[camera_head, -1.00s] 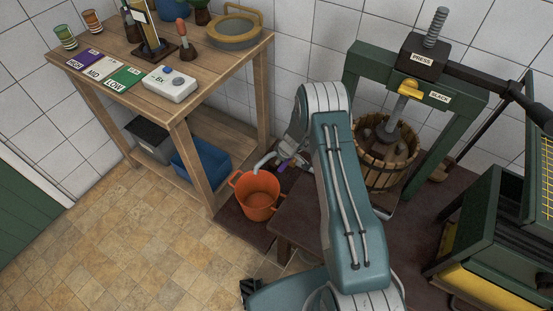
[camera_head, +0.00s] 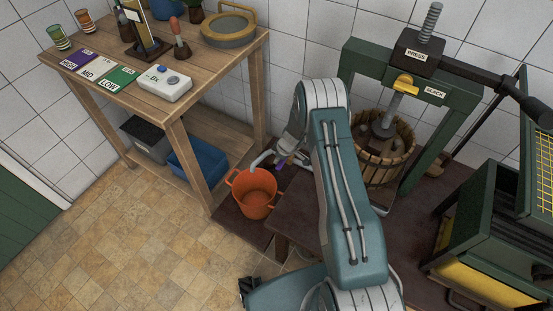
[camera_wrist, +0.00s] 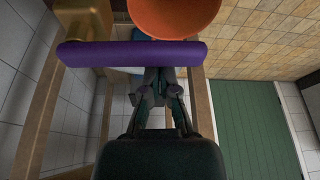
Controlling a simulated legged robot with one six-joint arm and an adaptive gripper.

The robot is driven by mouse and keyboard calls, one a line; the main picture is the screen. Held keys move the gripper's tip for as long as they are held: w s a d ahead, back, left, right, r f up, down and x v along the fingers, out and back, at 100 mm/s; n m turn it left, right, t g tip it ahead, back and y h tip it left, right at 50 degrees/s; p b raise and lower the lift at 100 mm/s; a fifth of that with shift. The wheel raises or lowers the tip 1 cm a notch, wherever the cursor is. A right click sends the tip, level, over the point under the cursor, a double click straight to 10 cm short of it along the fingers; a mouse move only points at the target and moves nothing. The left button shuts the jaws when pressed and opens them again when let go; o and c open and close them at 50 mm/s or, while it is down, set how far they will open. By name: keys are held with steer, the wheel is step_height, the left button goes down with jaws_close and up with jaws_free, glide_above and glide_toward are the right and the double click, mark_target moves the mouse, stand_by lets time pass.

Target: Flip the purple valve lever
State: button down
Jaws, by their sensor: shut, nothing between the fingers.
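The purple valve lever (camera_wrist: 130,54) spans the wrist view as a thick horizontal bar. In the head view only a small purple bit of it (camera_head: 281,162) shows beside my arm, by the grey spout (camera_head: 262,159). My gripper (camera_wrist: 160,76) is shut and empty. Its fingertips are right at the lever, near the bar's middle; I cannot tell whether they touch it. A brass-coloured part (camera_wrist: 85,20) shows at the lever's left end. In the head view my arm hides most of the gripper and valve.
An orange bucket (camera_head: 253,194) stands below the spout. A wooden table (camera_head: 215,75) with cards and a white button box (camera_head: 165,84) is at left. A green press (camera_head: 440,94) with a slatted basket (camera_head: 385,160) stands right. The tiled floor at front left is clear.

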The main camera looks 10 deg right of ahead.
steer(key=n, duration=0.1)
steer(key=s+d+n, duration=0.1)
steer(key=n, duration=0.1)
steer(key=d+n+g, duration=0.1)
steer(key=shift+s+y, duration=0.3)
steer(key=shift+s, duration=0.1)
steer(key=shift+s+d+n+g, duration=0.2)
steer(key=shift+d+n+g, duration=0.1)
steer(key=shift+d+n, duration=0.45)
steer(key=shift+s+d+n+g, duration=0.15)
steer(key=shift+d+n+g, duration=0.15)
steer(key=shift+d+n, duration=0.45)
steer(key=shift+s+d+n+g, duration=0.25)
steer(key=shift+d+n, duration=0.25)
steer(key=shift+n, duration=0.5)
steer(key=shift+d, duration=0.1)
